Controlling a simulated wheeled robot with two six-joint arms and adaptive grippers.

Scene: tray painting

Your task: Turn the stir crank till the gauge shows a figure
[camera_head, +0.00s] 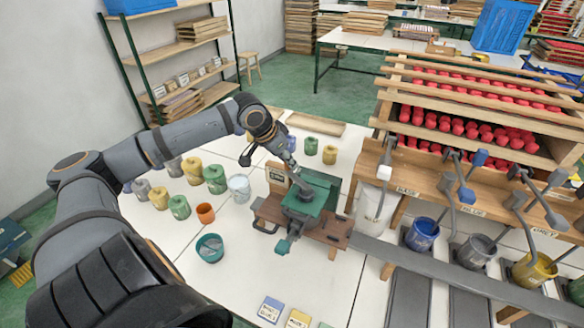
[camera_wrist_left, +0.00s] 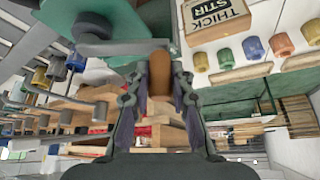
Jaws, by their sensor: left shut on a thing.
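A green stirring machine (camera_head: 318,190) stands on a wooden base (camera_head: 330,233) on the white table, and its green body (camera_wrist_left: 90,20) fills the upper left of the left wrist view. A grey crank arm (camera_wrist_left: 115,47) runs from it to a brown upright handle (camera_wrist_left: 159,75). My left gripper (camera_head: 293,178) is over the machine; in the left wrist view its fingers (camera_wrist_left: 158,95) are closed around the handle. A wooden block reading "THICK STIR" (camera_wrist_left: 215,22) stands beside the machine. I cannot make out a gauge figure. My right gripper is not in view.
Several coloured pots (camera_head: 215,179) stand left of the machine, with an orange cup (camera_head: 205,213) and a teal bowl (camera_head: 210,248) nearer. A white bucket (camera_head: 370,203) and a wooden rack (camera_head: 470,120) of red pieces stand to the right. The front table is mostly clear.

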